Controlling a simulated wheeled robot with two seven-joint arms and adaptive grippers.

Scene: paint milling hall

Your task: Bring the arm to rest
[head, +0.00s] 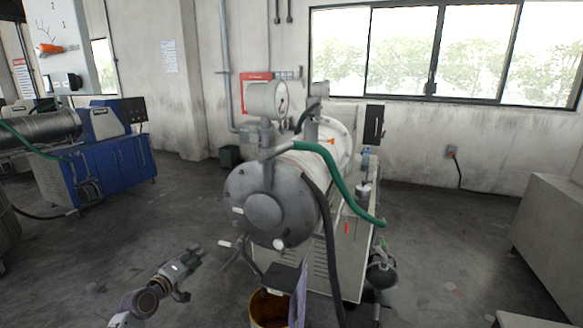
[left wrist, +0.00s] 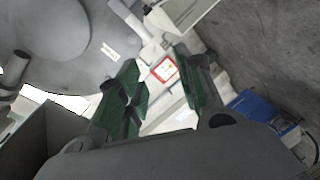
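My left gripper (head: 188,271) is in the lower left of the head view, in the air over the floor. It is to the left of the mill (head: 272,205) and apart from it. In the left wrist view the two green-padded fingers of my left gripper (left wrist: 157,62) stand apart with nothing between them. Its arm comes in from the bottom edge. My right gripper does not show in either view.
The horizontal mill, with a gauge (head: 267,100) and a green hose (head: 338,178), fills the middle. A bucket (head: 268,311) stands at its foot. A blue machine (head: 105,160) is at the left, a grey cabinet (head: 548,235) at the right.

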